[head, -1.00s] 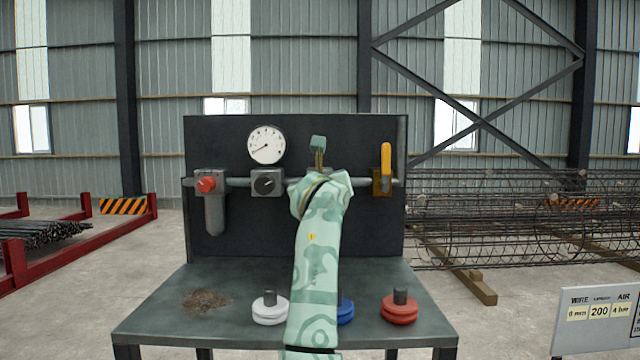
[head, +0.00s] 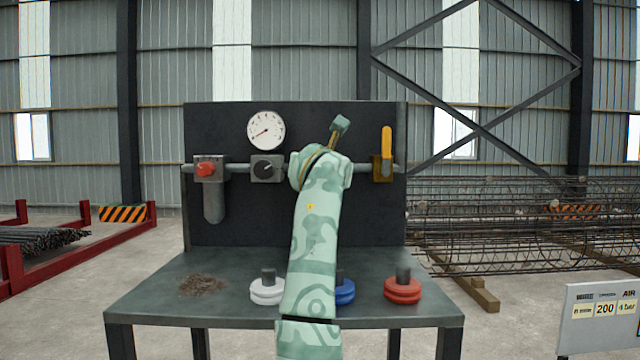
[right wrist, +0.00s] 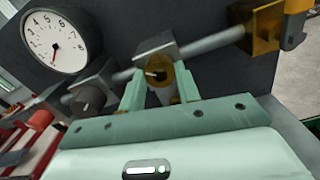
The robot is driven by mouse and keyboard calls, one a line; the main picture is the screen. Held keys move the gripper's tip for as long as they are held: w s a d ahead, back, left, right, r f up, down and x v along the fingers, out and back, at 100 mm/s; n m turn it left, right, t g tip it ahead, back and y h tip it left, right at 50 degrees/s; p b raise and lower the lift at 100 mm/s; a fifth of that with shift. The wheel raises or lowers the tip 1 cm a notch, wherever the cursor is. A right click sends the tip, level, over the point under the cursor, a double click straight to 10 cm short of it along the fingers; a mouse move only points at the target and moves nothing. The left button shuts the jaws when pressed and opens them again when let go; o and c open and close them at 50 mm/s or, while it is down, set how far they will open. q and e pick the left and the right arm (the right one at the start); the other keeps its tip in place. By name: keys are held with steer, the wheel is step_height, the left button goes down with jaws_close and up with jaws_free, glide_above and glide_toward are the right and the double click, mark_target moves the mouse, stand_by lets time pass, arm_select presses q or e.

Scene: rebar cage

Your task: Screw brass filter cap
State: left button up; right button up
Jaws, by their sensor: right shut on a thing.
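The brass filter cap (right wrist: 183,78) is in the right wrist view, between the two pale green fingers of my right gripper (right wrist: 159,84). The gripper is shut on it. The cap is at a grey block (right wrist: 155,47) on the pipe; whether its thread is engaged cannot be told. In the head view my own right arm hides the cap and the fingers. My left gripper is in neither view.
The dark panel carries a gauge (head: 266,130), red knob (head: 205,169), black-knob block (head: 267,169) and yellow-handled valve (head: 386,153). White (head: 267,291), blue (head: 345,292) and red (head: 402,291) pieces and brown debris (head: 203,286) are on the bench (head: 231,311).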

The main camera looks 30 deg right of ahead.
steer(key=shift+w+f+n+b, duration=0.15)
steer(key=shift+n+b, duration=1.1)
steer(key=shift+n, duration=7.45)
steer(key=shift+s+f+n+b, duration=0.1)
steer(key=shift+n+b, duration=1.1)
steer(key=shift+n, duration=7.5)
steer(key=o, duration=0.7)
steer(key=shift+o, duration=1.3)
steer(key=shift+r, duration=0.15)
